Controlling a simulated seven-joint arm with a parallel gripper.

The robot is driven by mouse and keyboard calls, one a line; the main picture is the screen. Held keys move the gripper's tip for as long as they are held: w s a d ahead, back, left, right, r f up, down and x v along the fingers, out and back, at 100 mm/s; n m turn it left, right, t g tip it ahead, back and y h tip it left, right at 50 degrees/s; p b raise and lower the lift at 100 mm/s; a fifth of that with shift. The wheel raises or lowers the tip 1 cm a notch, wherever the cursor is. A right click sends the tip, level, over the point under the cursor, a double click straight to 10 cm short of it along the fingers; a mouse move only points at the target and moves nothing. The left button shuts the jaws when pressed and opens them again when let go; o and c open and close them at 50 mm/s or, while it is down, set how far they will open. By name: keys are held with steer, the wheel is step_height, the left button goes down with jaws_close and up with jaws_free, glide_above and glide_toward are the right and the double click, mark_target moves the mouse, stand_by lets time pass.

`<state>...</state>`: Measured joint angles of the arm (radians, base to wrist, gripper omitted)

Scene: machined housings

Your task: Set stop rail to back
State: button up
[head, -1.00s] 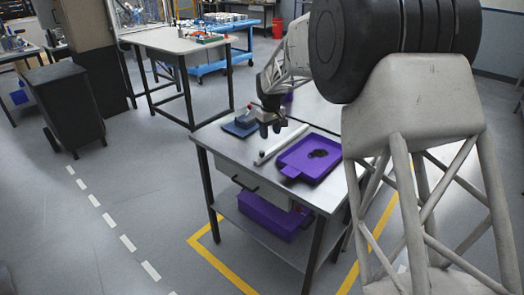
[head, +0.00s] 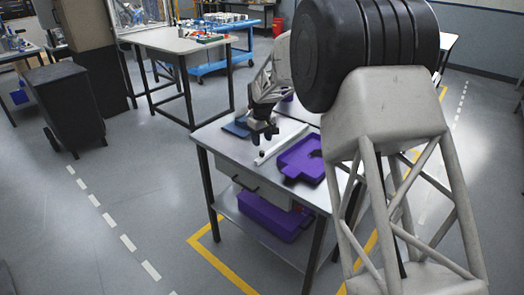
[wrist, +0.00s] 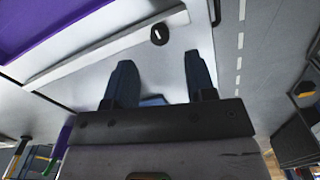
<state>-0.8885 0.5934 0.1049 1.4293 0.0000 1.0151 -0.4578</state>
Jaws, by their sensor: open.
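The stop rail (head: 281,143) is a long white bar lying on the metal table, beside the purple tray. It also shows as a pale diagonal strip in the wrist view (wrist: 95,55). A round black knob (wrist: 159,35) with a white mark is at the rail's edge near one end; in the head view the knob (head: 262,154) is at the near end. My gripper (head: 264,138) is open and empty above the table, close to that end. In the wrist view the knob lies beyond my fingertips (wrist: 158,57), between them in the picture and apart from them.
The purple tray (head: 291,171) lies right of the rail, partly hidden by my arm. A blue item (head: 237,127) lies at the table's back left. A purple bin (head: 262,216) sits on the lower shelf. The table's front left is clear.

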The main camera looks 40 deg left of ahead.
mark_target(262, 152)
steer(key=shift+f, duration=2.85)
steer(key=shift+c, duration=0.3)
jaws_close()
